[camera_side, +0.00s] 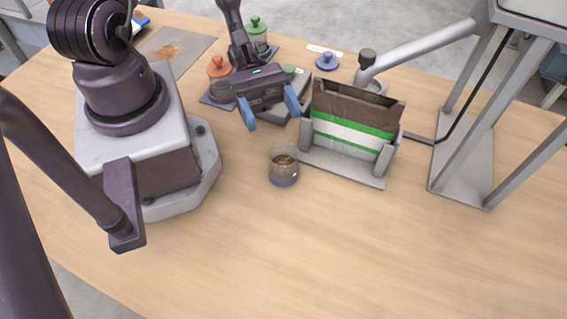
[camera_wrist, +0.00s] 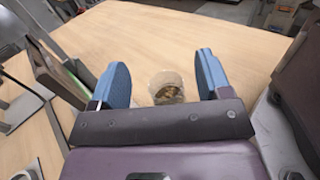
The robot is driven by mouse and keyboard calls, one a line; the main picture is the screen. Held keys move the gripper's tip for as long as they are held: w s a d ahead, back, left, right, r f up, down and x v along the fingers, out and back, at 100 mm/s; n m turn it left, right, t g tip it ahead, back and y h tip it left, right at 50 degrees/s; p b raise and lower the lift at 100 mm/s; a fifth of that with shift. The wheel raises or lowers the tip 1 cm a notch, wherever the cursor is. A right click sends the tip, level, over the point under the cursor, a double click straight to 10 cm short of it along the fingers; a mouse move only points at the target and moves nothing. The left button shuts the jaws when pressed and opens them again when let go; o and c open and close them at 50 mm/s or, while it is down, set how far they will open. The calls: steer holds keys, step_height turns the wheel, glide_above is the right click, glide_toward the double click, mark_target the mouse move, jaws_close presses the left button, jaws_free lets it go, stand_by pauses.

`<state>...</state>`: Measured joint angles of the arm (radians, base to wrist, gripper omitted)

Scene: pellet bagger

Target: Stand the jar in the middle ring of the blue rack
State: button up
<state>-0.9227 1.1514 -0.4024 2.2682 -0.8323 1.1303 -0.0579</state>
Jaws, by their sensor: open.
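A clear jar (camera_side: 284,167) with brown pellets in it and a blue bottom stands upright on the open table. It also shows in the wrist view (camera_wrist: 166,88), seen between my fingers and beyond them. No lid shows on it. My gripper (camera_side: 271,110) is open and empty, with blue fingers apart, behind the jar in the side view; its fingers (camera_wrist: 163,75) do not touch it. I cannot make out a blue rack with rings; a dark bluish plate (camera_side: 215,101) shows partly behind my gripper, under an orange-lidded jar (camera_side: 219,74).
A grey holder (camera_side: 345,172) with a brown, white and green bag (camera_side: 352,133) stands right of the jar. A green-lidded jar (camera_side: 256,37), a blue lid (camera_side: 327,62) and a chute (camera_side: 420,47) are behind. A metal frame (camera_side: 468,150) stands right. The front table is clear.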

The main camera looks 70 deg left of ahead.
mark_target(278, 144)
step_height(278, 144, down, 7)
steer(key=shift+w+r, duration=0.1)
steer(key=shift+w, duration=0.05)
steer(key=shift+d, duration=1.5)
steer(key=shift+c, duration=0.2)
steer(key=shift+r, duration=0.1)
steer(key=c, duration=0.9)
